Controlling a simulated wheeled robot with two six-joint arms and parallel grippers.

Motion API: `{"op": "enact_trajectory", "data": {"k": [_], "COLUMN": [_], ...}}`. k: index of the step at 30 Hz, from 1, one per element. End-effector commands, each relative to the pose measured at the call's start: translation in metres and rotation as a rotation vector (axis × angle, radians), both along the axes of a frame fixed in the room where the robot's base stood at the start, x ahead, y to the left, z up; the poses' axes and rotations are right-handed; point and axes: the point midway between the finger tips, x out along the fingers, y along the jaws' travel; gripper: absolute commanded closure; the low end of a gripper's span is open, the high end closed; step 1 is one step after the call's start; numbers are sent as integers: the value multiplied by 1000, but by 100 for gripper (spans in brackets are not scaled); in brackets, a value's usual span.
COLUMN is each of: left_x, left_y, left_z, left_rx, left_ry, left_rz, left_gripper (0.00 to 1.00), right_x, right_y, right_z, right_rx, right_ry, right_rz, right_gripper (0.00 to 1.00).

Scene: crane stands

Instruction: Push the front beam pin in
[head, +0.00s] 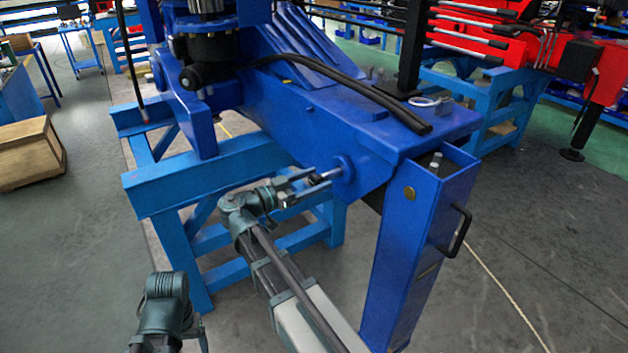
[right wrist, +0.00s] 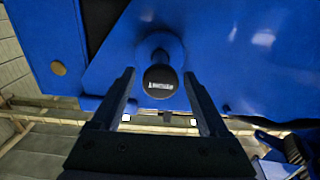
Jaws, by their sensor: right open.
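The front beam pin (head: 331,174) sticks out of a round blue boss on the side of the blue crane beam (head: 369,140). Its shaft looks silvery in the head view. In the right wrist view the pin's round black end (right wrist: 161,82), with a small white label, faces the camera. My right gripper (head: 305,186) is open at the pin's outer end. In the right wrist view its two fingers (right wrist: 160,85) stand apart on either side of the black end, with gaps to both.
A blue leg (head: 412,255) with a black handle stands right of the pin. A light-blue stand (head: 190,178) supports the crane behind my right gripper. A wooden crate (head: 30,152) is at the far left.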

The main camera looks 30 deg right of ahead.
Motion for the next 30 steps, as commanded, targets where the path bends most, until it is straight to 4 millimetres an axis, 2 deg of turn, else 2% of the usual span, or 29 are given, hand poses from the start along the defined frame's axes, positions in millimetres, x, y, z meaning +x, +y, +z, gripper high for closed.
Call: {"op": "enact_trajectory", "data": {"k": [1, 2, 13, 30], "left_x": [0, 0, 0, 0], "left_y": [0, 0, 0, 0], "left_z": [0, 0, 0, 0], "left_rx": [0, 0, 0, 0], "left_ry": [0, 0, 0, 0], "left_rz": [0, 0, 0, 0], "left_gripper": [22, 22, 22, 22], "right_x": [0, 0, 0, 0], "right_y": [0, 0, 0, 0], "right_z": [0, 0, 0, 0], "right_rx": [0, 0, 0, 0], "right_ry": [0, 0, 0, 0], "right_rz": [0, 0, -1, -1], "right_gripper": [26, 31, 98, 100]}}
